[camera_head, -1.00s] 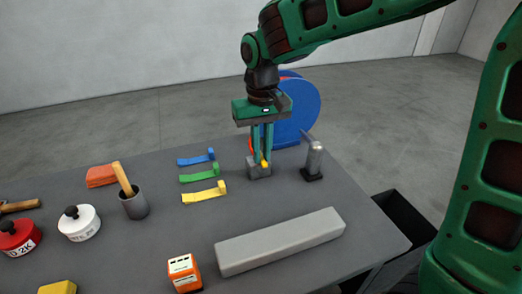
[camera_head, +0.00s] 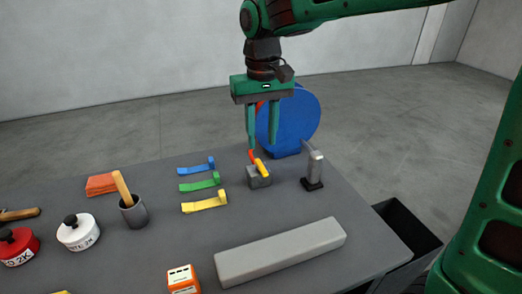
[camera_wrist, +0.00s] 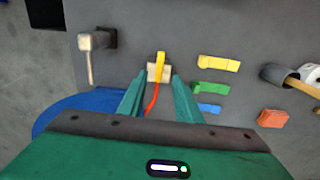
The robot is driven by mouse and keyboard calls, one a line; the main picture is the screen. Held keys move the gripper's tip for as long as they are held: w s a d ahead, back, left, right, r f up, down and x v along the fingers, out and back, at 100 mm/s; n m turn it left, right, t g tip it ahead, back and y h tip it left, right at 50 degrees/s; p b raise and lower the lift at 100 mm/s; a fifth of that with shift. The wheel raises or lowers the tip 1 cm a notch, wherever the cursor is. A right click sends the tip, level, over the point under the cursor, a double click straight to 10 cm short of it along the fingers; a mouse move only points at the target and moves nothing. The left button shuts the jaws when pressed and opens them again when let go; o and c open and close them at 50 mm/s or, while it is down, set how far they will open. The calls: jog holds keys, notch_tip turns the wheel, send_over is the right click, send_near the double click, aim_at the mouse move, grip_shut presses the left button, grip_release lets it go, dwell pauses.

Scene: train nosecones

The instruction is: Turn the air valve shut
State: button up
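The air valve is a small grey block (camera_head: 260,182) with a yellow lever (camera_head: 262,167) on top and a red hose (camera_head: 252,157) running from it. It sits on the table in front of the blue reel. In the wrist view the yellow lever (camera_wrist: 161,62) lies roughly in line with the red hose (camera_wrist: 152,98). My gripper (camera_head: 262,143) is above the valve, pointing down, with its green fingers apart. Nothing is between the fingertips except the red hose passing behind or below; the wrist view shows the valve just beyond the fingertips (camera_wrist: 152,76).
A blue reel (camera_head: 289,122) stands behind the valve. A grey post with a handle (camera_head: 314,170) is close on the right. Yellow (camera_head: 206,202), green (camera_head: 200,183) and blue (camera_head: 197,168) clips lie left. A long grey bar (camera_head: 282,252) lies in front.

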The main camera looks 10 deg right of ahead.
jog(key=shift+r, duration=1.55)
jog(key=shift+d, duration=0.15)
jog(key=s+d+f+m, duration=0.2)
jog(key=s+d, duration=0.3)
jog(key=d, duration=0.6)
jog(key=s+d+f+m, duration=0.3)
jog(key=s+d, duration=0.2)
jog(key=d, duration=0.7)
jog(key=s+d+f+m, duration=0.1)
jog(key=s+d+f, duration=0.2)
jog(key=s, duration=0.4)
jog(key=s+d+f+m, duration=0.2)
jog(key=s+d, duration=0.3)
jog(key=s, duration=0.3)
jog(key=shift+s+d+f, duration=0.15)
jog(key=shift+d+f, duration=0.1)
jog(key=shift+f, duration=0.6)
